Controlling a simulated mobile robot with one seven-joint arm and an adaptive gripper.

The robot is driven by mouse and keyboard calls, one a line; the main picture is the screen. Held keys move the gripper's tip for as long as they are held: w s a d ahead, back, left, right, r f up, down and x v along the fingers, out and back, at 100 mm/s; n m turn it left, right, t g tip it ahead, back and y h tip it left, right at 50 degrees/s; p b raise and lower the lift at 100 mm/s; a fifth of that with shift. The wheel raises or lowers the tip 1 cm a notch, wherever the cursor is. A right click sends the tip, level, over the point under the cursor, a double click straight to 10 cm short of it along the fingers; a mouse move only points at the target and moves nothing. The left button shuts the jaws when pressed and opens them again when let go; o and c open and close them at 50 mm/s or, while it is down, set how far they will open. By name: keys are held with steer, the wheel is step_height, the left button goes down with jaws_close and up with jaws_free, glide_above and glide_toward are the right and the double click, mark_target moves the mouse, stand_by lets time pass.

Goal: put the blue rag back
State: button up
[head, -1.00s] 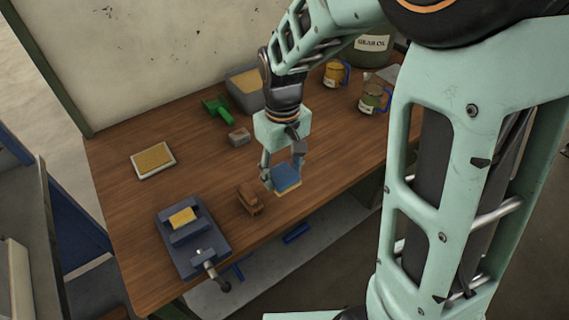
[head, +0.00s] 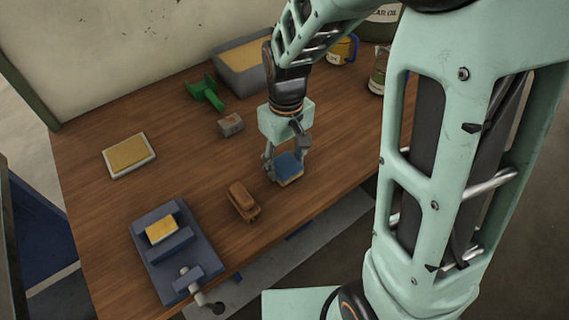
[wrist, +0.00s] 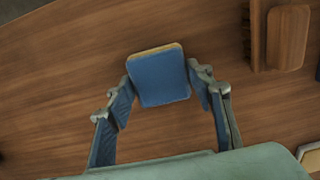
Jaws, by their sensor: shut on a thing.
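The blue rag (head: 289,167) is a small folded pad with a blue top and a tan edge. My gripper (head: 286,163) points down and is shut on it, near the front edge of the workbench. In the wrist view the rag (wrist: 160,80) sits between the two fingers, which grip its sides. The rag is low over the wooden top; I cannot tell whether it touches the wood.
A brown brush (head: 243,200) and a blue vise (head: 179,258) with a yellow block (head: 161,228) lie left of my gripper. Behind are a tan tray (head: 128,156), a small box (head: 231,124), a green scoop (head: 206,93) and a grey bin (head: 242,80).

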mark_target(286, 164)
steer(key=shift+f, duration=0.3)
steer(key=shift+f, duration=0.15)
steer(key=o, duration=1)
step_height(286, 164, up, 12)
steer(key=shift+r+p, duration=0.2)
steer(key=shift+p, duration=0.35)
